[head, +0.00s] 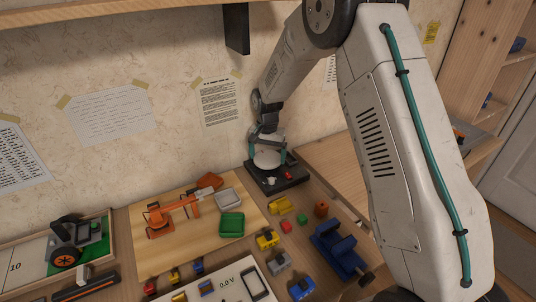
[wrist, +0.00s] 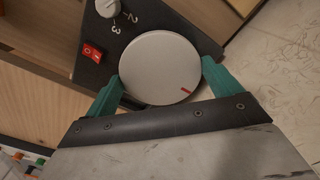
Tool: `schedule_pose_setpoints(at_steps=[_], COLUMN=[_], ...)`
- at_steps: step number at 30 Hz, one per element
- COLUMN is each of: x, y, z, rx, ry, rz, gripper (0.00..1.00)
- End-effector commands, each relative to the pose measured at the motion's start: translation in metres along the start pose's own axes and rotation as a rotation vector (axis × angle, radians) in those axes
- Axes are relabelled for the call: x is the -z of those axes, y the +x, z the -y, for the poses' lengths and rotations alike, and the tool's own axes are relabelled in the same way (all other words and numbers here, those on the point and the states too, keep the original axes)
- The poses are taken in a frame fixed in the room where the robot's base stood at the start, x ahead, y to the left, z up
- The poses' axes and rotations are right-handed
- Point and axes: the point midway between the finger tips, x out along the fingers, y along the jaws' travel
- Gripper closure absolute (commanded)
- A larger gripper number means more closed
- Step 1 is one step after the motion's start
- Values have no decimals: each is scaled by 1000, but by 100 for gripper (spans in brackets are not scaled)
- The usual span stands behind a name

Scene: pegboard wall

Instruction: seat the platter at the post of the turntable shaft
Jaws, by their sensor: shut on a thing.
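The platter is a pale grey disc with a short red mark near its rim, seen in the wrist view (wrist: 160,62) and in the head view (head: 266,159). My gripper (wrist: 162,76), with teal fingers, is shut on the platter at opposite sides of its rim. It also shows in the head view (head: 268,155). The platter is over the black turntable base (head: 296,180), which shows in the wrist view too (wrist: 143,20). The platter hides the shaft and its post. I cannot tell whether it touches the base or hangs just above it.
The base carries a dial knob (wrist: 108,7) and a red switch (wrist: 91,52). A blue vise-like object (head: 338,246) and several small blocks lie in front.

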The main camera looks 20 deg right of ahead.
Motion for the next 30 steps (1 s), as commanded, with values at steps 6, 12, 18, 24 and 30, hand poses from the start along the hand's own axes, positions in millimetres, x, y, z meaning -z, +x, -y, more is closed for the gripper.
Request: schedule_pose_setpoints(at_steps=[6, 12, 18, 24, 30], x=[0, 0, 0, 0, 0], y=[0, 0, 3, 8, 10], z=[0, 0, 0, 0, 0], rx=[0, 0, 0, 0, 0], ry=[0, 0, 0, 0, 0], rz=[0, 0, 0, 0, 0], gripper=[33, 33, 33, 33, 33])
